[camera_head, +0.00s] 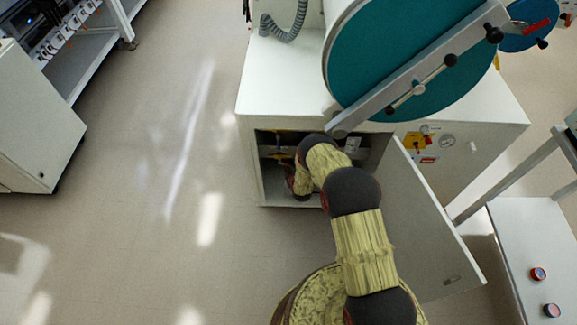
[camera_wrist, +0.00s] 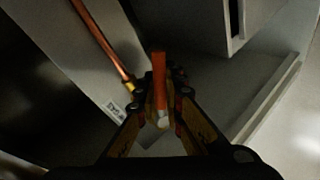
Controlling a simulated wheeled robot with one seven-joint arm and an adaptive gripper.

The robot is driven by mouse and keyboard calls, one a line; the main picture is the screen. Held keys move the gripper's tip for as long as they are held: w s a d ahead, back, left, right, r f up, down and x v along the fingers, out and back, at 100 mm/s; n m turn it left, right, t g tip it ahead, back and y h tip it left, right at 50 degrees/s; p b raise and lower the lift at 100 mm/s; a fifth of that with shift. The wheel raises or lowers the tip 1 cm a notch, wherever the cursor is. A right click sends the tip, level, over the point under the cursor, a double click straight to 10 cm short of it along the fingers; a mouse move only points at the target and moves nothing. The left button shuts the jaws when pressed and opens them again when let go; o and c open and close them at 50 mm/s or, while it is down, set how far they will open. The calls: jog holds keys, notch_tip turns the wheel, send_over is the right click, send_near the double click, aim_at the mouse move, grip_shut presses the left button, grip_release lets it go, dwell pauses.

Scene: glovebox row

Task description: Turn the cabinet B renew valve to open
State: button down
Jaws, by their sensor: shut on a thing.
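My gripper (camera_wrist: 162,92) shows in the wrist view with its two fingers closed in around an orange-red lever (camera_wrist: 159,68), which I take for the valve handle. A small pale piece (camera_wrist: 163,121) shows between the fingers below the lever. A copper pipe (camera_wrist: 100,38) runs from the upper left to a brass fitting beside the left finger. The valve body is mostly hidden by the fingers. In the head view my arm reaches into the open lower compartment of a white cabinet (camera_head: 252,95), and the gripper is hidden inside it.
The cabinet door (camera_head: 432,225) stands open to the right of my arm. A teal round hatch (camera_head: 380,50) with a grey bar is above. A side table (camera_head: 530,235) with two knobs is at the right. Free floor (camera_head: 140,190) lies to the left.

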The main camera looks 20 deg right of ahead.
dwell(0.3)
jog(key=c, duration=1.9)
grip_release()
jog(key=shift+r, duration=0.1)
jog(key=v, duration=0.8)
jog(key=shift+a, duration=0.1)
